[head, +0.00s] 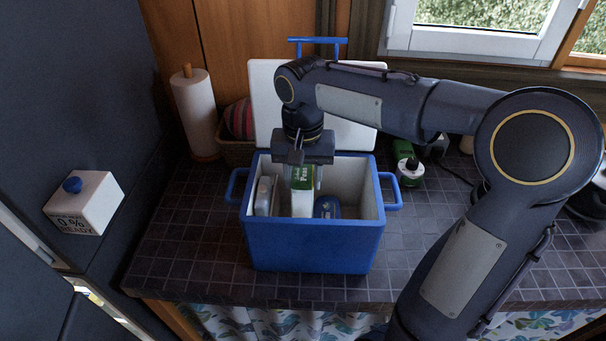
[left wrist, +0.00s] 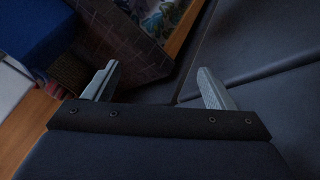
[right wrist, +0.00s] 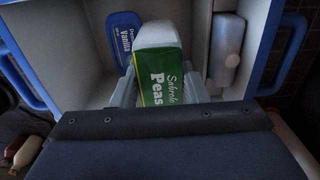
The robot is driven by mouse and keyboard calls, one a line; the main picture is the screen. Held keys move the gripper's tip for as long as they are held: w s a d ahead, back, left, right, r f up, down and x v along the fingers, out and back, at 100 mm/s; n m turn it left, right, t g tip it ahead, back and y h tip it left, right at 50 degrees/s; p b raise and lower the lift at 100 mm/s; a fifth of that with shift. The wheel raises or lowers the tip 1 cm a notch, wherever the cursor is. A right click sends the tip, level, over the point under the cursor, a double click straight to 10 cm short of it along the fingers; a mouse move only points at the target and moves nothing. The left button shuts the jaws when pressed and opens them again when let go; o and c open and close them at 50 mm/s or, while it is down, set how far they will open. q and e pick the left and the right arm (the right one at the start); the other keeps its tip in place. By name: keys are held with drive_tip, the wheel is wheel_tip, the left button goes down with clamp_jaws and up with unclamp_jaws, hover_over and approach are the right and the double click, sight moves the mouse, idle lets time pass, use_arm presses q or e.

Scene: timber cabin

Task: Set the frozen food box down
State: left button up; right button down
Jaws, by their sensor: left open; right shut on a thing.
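The frozen food box is a green and white carton marked "Peas" (head: 302,190), also seen in the right wrist view (right wrist: 161,68). My right gripper (head: 303,172) points down into the open blue cooler (head: 312,246) and is shut on the carton, which is upright inside the cooler's walls. Whether its bottom touches the cooler floor is hidden. My left gripper (left wrist: 158,88) is open and empty; it shows only in the left wrist view, beside dark panels, with the blue cooler at upper left.
Inside the cooler, a blue "Vanilla" tub (right wrist: 124,38) and a pale pack (right wrist: 227,50) flank the carton. The lid (head: 265,100) stands open behind. The tiled counter (head: 185,235) is clear at left.

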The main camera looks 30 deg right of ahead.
drive_tip(key=c, duration=0.8)
unclamp_jaws()
drive_tip(key=shift+c, duration=0.2)
drive_tip(key=shift+r, duration=0.3)
wheel_tip(320, 180, up, 13)
drive_tip(key=p, duration=0.1)
drive_tip(key=shift+f, duration=0.15)
